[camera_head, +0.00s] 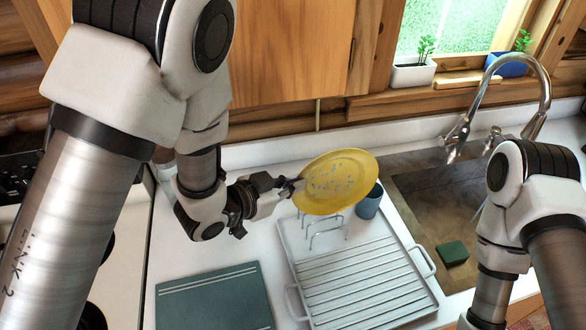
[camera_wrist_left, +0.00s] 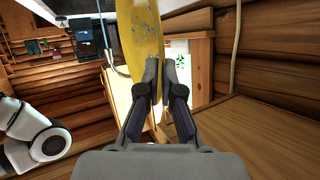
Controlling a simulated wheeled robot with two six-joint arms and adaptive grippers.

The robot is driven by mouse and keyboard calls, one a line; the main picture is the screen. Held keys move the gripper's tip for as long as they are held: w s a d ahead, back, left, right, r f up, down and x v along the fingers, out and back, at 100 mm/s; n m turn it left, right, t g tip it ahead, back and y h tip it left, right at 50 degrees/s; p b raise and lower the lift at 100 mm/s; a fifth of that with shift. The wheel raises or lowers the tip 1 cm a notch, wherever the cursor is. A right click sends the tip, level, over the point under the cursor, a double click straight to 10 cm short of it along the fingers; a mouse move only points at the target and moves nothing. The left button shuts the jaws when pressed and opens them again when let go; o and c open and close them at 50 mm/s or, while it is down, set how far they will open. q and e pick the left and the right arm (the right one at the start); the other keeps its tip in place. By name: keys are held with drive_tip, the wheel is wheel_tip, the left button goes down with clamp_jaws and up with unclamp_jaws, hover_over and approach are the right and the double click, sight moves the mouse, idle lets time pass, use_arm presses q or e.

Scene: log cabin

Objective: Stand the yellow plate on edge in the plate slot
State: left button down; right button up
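The yellow plate (camera_head: 340,180) with small bluish speckles is held in the air, tilted, above the back of the dish rack (camera_head: 360,275). My left gripper (camera_head: 292,186) is shut on the plate's left rim. In the left wrist view the plate (camera_wrist_left: 142,38) stands nearly edge-on between the two fingertips (camera_wrist_left: 164,85). Wire plate slots (camera_head: 328,236) stand at the rack's back end, just below the plate; the plate hides part of them. The plate appears clear of the wires. My right arm comes in at the right; its gripper is out of the picture.
A blue-grey cup (camera_head: 369,202) stands close behind the plate's lower right edge. The sink (camera_head: 440,200) with a faucet (camera_head: 545,85) and a green sponge (camera_head: 452,253) lies to the right.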

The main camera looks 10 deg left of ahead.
use_arm(q)
wheel_tip(320, 180, down, 7)
drive_tip(key=s+b, duration=0.2)
drive_tip(key=b, duration=0.5)
drive_tip(key=shift+s+t, duration=0.15)
drive_tip(key=shift+t, duration=0.15)
use_arm(e)
wheel_tip(320, 180, down, 6)
drive_tip(key=s, duration=0.1)
drive_tip(key=shift+s+f, duration=0.25)
drive_tip(key=shift+s, duration=0.1)
use_arm(q)
drive_tip(key=shift+f, duration=0.1)
use_arm(e)
drive_tip(key=shift+d, duration=0.1)
use_arm(q)
drive_tip(key=c, duration=1.2)
unclamp_jaws()
drive_tip(key=shift+c, duration=0.2)
